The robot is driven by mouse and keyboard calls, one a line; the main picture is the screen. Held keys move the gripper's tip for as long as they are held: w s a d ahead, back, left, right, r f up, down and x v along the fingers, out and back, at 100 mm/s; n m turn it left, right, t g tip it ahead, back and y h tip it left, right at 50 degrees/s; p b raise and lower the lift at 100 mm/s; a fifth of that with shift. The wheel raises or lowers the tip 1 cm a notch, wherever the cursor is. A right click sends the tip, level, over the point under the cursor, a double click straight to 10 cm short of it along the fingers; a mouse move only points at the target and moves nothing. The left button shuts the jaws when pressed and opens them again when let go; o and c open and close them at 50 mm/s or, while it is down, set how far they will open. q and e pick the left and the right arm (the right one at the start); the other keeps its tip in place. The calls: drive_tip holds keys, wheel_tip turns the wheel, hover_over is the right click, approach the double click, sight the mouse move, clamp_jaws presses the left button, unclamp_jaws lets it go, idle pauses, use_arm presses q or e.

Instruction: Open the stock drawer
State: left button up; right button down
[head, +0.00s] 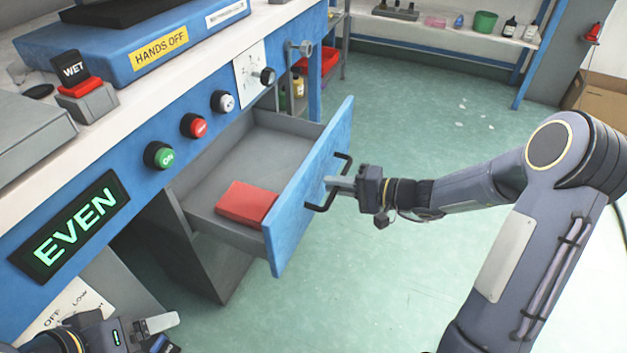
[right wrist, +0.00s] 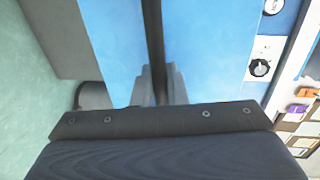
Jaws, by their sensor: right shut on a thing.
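The stock drawer (head: 262,150) is a grey drawer with a blue front, pulled well out of the blue bench. A red block (head: 246,203) lies inside it at the near end. My right gripper (head: 338,184) is shut on the drawer's black bar handle (head: 318,207). In the right wrist view the dark handle bar (right wrist: 154,45) runs between the fingers (right wrist: 160,88) against the blue front. My left gripper (head: 155,325) is low at the bottom left, away from the drawer; its jaws are only partly in view.
The bench front carries green, red and white buttons, a dial (head: 267,76) and a lit EVEN display (head: 70,227). The green floor (head: 420,130) right of the drawer is clear. A shelf (head: 440,30) with bottles and a green pot stands at the back.

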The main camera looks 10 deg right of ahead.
drive_tip(key=shift+f+v, duration=0.15)
drive_tip(key=shift+v, duration=0.55)
drive_tip(key=shift+f+v, duration=0.15)
drive_tip(key=shift+v, duration=0.5)
drive_tip(key=c, duration=1.5)
unclamp_jaws()
drive_tip(key=p+v, duration=0.2)
drive_tip(key=v, duration=0.6)
